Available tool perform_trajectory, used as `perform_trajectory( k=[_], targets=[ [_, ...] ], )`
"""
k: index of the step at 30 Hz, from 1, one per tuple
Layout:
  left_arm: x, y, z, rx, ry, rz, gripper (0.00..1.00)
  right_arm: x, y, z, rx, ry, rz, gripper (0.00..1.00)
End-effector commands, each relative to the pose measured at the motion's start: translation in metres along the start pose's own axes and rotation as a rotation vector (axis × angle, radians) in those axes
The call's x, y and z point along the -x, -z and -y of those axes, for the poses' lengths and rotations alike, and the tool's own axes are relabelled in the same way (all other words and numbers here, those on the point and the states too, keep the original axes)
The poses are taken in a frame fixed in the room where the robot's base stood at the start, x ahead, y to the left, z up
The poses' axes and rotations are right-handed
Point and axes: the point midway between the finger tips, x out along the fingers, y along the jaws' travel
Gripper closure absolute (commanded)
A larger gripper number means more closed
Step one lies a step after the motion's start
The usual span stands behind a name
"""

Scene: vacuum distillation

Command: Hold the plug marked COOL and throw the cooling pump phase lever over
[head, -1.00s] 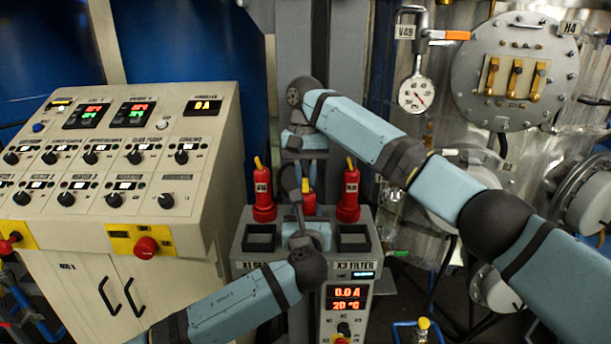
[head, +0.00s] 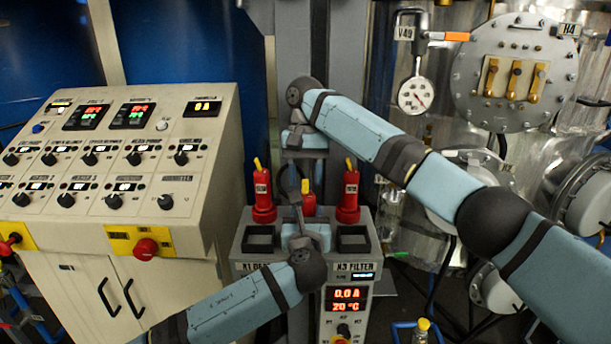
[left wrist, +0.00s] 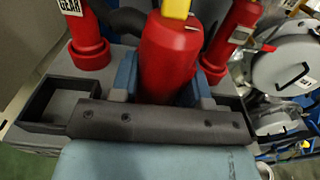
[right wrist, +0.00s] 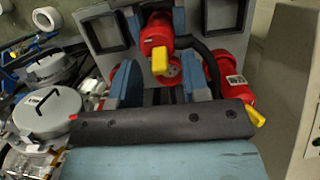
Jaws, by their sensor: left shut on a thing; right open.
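A red plug (head: 308,204) with a yellow lever (head: 305,186) is in the middle of a row of three above the grey pump box (head: 372,252). No COOL marking is readable on it. My left gripper (left wrist: 166,92) is shut on this plug, a finger on each side of its red body. The plug (right wrist: 156,30) also shows in the right wrist view, its yellow lever (right wrist: 160,60) pointing down. Behind it is a round red face with holes (right wrist: 174,68). My right gripper (right wrist: 160,88) is open and empty, close to the lever, not visibly touching it.
Red plugs stand at the left (head: 263,198) and right (head: 348,198), close beside my grippers. Square wells (head: 260,252) flank the held plug. A control console (head: 190,225) fills the left. A gauge (head: 415,94) and metal vessel (head: 515,70) are at right.

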Motion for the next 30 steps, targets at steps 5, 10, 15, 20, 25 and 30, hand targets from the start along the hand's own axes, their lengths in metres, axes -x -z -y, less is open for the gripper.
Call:
perform_trajectory(
  k=[5,10,15,20,25,30],
  targets=[
    [0.000,0.001,0.000,-0.001,0.000,-0.002,1.00,0.027,0.000,0.000,-0.003,-0.001,-0.006,0.57],
    [0.000,0.001,0.000,0.000,0.000,-0.002,1.00,0.065,0.000,0.000,-0.004,-0.001,-0.006,0.57],
    [0.000,0.001,0.000,0.000,0.000,-0.002,1.00,0.097,-0.001,0.000,-0.003,-0.001,-0.005,0.57],
    [0.000,0.001,0.000,0.000,0.000,-0.002,1.00,0.113,0.000,0.000,-0.002,-0.001,-0.002,0.57],
    [0.000,0.001,0.000,0.000,0.000,-0.002,1.00,0.119,0.000,0.000,-0.001,0.001,-0.002,0.57],
    [0.000,0.001,0.000,0.000,0.000,-0.002,1.00,0.119,0.000,0.000,-0.001,0.001,-0.001,0.57]
  ],
)
